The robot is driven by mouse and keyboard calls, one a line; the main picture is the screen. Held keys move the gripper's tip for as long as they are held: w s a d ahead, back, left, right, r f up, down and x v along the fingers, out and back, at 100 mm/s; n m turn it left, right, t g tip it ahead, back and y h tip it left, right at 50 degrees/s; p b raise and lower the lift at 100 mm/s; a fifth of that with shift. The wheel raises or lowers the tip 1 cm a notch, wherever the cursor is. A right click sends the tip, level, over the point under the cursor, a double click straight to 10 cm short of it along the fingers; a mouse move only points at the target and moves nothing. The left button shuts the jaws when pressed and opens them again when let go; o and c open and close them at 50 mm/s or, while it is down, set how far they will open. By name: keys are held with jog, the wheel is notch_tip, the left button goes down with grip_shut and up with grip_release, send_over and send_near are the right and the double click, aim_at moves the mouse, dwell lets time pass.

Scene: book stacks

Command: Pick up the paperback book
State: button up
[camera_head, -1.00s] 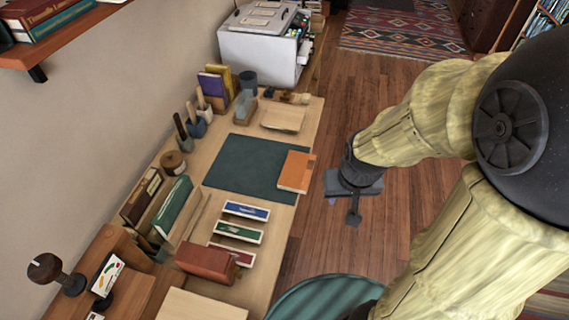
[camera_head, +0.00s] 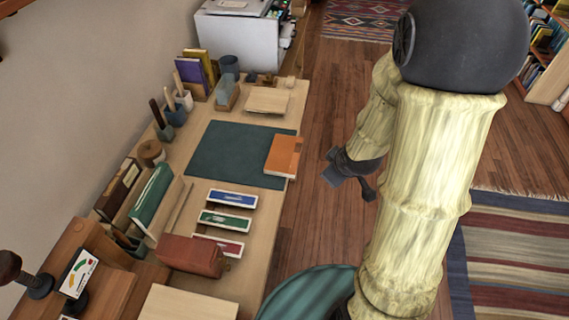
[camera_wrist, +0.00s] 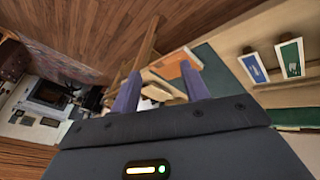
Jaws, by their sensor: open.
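An orange paperback book (camera_head: 283,156) lies flat at the right edge of the desk, partly on a dark green mat (camera_head: 233,153). Its right side is close to the desk's edge. My gripper (camera_head: 347,183) is to the right of the book, off the desk and apart from it. In the wrist view the two purplish fingers of my gripper (camera_wrist: 160,88) are spread with nothing between them that they touch. The orange book (camera_wrist: 172,66) shows beyond the fingertips, partly hidden by the right finger.
The desk (camera_head: 263,198) also holds three labelled boxes, a brown-red case (camera_head: 192,256), upright books, and tool holders. A white printer (camera_head: 238,48) stands beyond it. A green round seat (camera_head: 308,292) is at the desk's near right. Wooden floor right of the desk is open.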

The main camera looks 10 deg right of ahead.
jog(key=w+f+n+t+y+b, duration=0.1)
jog(key=f+n+t+y+b, duration=0.2)
jog(key=f, duration=0.7)
jog(key=w+d+f+n+t+y+b, duration=0.1)
jog(key=w+f+n+t+y+b, duration=0.1)
jog(key=f+n+t+y+b, duration=0.2)
notch_tip(320, 180, down, 6)
jog(key=n+t+b, duration=0.3)
jog(key=n+b, duration=0.4)
jog(key=b, duration=0.2)
jog(key=shift+d+f+n, duration=0.25)
jog(key=shift+n, duration=0.05)
jog(key=shift+w+b, duration=0.15)
jog(key=shift+b, duration=0.15)
jog(key=x, duration=1.2)
jog(key=shift+r, duration=0.25)
jog(key=shift+w, duration=0.1)
